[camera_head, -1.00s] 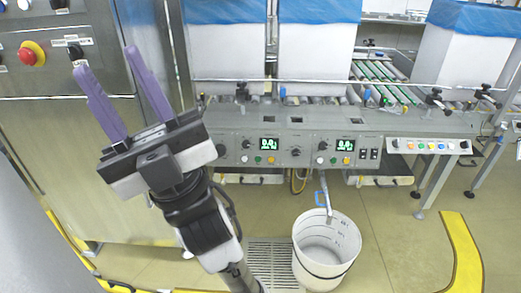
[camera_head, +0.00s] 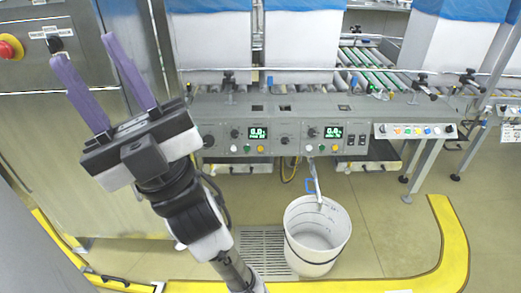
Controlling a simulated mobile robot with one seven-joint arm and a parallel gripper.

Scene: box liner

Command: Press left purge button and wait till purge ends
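The grey machine panel (camera_head: 350,110) stands ahead, with two similar control groups. The left group has a lit green display (camera_head: 257,133) and small buttons below it, among them a green button (camera_head: 247,148) and a yellow button (camera_head: 261,149). The right group has its own display (camera_head: 333,132) and buttons. Labels are too small to read, so I cannot tell which one is the purge button. My gripper (camera_head: 92,66) is raised at the left, well apart from the panel. Its two purple fingers are spread with nothing between them.
A white bucket (camera_head: 316,238) stands on the floor under a spout (camera_head: 314,180), beside a floor grate (camera_head: 262,252). Yellow floor edging (camera_head: 452,245) curves at the right. A steel cabinet (camera_head: 60,130) with a red knob (camera_head: 9,47) is at the left. White liner blocks stand behind.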

